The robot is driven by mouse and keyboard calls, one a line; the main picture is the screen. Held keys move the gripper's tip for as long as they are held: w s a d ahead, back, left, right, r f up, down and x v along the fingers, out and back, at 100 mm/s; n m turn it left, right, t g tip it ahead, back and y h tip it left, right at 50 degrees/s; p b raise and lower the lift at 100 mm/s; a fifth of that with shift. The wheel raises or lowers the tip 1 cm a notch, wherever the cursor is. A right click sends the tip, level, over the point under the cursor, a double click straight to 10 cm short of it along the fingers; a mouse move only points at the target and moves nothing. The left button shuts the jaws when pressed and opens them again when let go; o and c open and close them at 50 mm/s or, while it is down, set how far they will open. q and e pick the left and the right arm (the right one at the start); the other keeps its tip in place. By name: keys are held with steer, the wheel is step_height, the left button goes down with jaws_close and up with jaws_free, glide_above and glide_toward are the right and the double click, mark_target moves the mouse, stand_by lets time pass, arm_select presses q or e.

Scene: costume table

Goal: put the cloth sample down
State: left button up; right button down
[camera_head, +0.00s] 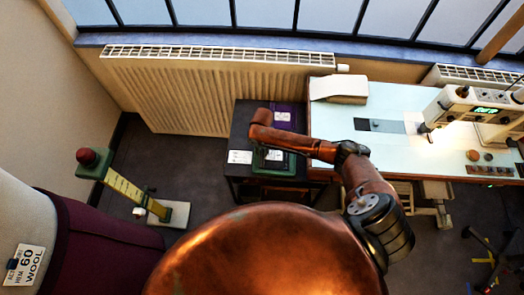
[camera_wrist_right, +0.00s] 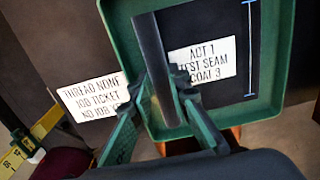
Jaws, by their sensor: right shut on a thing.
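In the right wrist view my right gripper (camera_wrist_right: 162,92) is shut on a dark grey strip, which I take as the cloth sample (camera_wrist_right: 150,45). The strip shows nearly edge-on between the fingers, over the left part of a green-rimmed tray (camera_wrist_right: 118,22). The tray has a dark floor and a label reading "ACT 1 TEST SEAM COAT 3". I cannot tell whether the strip touches the floor. In the head view the green tray (camera_head: 285,168) lies on a dark side table, and my right arm partly covers it. My left gripper is not in view.
A white "THREAD NONE" ticket (camera_wrist_right: 92,102) lies left of the tray. A purple tray (camera_head: 286,114) sits behind the green one. The pale sewing table (camera_head: 400,100), with a machine (camera_head: 465,108), stands to the right. A yellow ruler stand (camera_head: 130,188) and maroon form (camera_head: 95,245) are at left.

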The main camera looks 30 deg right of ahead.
steer(key=shift+f, duration=0.1)
steer(key=c, duration=2.1)
jaws_free()
step_height(320, 180, up, 12)
steer(key=shift+r+p, duration=0.15)
steer(key=shift+p, duration=1.1)
